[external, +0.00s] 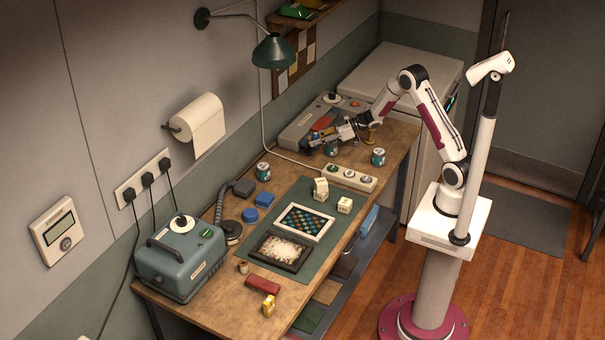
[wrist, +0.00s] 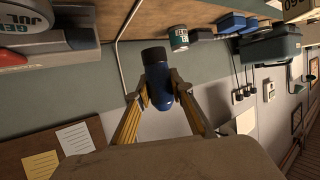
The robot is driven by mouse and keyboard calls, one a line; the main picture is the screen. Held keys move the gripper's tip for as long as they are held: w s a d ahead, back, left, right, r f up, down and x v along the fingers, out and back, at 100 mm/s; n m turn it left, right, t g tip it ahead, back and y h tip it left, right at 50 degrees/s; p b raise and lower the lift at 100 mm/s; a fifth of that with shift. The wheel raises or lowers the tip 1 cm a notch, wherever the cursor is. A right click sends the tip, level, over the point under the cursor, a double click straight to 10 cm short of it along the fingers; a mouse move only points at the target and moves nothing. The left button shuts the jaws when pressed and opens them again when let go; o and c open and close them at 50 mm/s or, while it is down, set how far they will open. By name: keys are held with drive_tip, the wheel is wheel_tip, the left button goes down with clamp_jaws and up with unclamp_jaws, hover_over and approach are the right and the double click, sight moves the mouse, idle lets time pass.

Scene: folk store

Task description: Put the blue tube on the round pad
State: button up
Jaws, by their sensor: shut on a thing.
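The blue tube (wrist: 159,88) has a black cap (wrist: 154,56) and is held between my two finger tips in the wrist view. My gripper (wrist: 157,92) is shut on its body, and the capped end points away from my palm. In the external view my gripper (external: 341,132) is over the far end of the workbench, beside the long grey device. The tube is small there and hard to tell from the coloured things around it. I cannot clearly pick out the round pad in either view.
The workbench (external: 207,283) carries several teal tins (external: 263,170), a power strip (external: 352,178), blue containers (external: 265,200), a green mat (external: 312,192) with trays and cream blocks, and a grey-blue machine (external: 181,256). A green lamp (external: 273,51) hangs above. The long grey device (external: 301,128) stands by the wall.

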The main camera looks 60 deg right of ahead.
drive_tip(key=shift+a, duration=0.1)
drive_tip(key=w+a+r+n, duration=0.1)
drive_tip(key=w+a, duration=0.1)
drive_tip(key=a, duration=1.2)
drive_tip(key=w+a+r+g+y, duration=0.1)
drive_tip(key=w+a+r, duration=0.1)
drive_tip(key=a, duration=1.2)
drive_tip(key=w+a+r+n+g+y, duration=0.1)
drive_tip(key=w+a, duration=0.1)
drive_tip(key=a, duration=1.2)
drive_tip(key=shift+w+a+r+n, duration=0.15)
drive_tip(key=shift+w+a+n, duration=0.15)
drive_tip(key=shift+w+a, duration=0.1)
drive_tip(key=shift+f, duration=3.1)
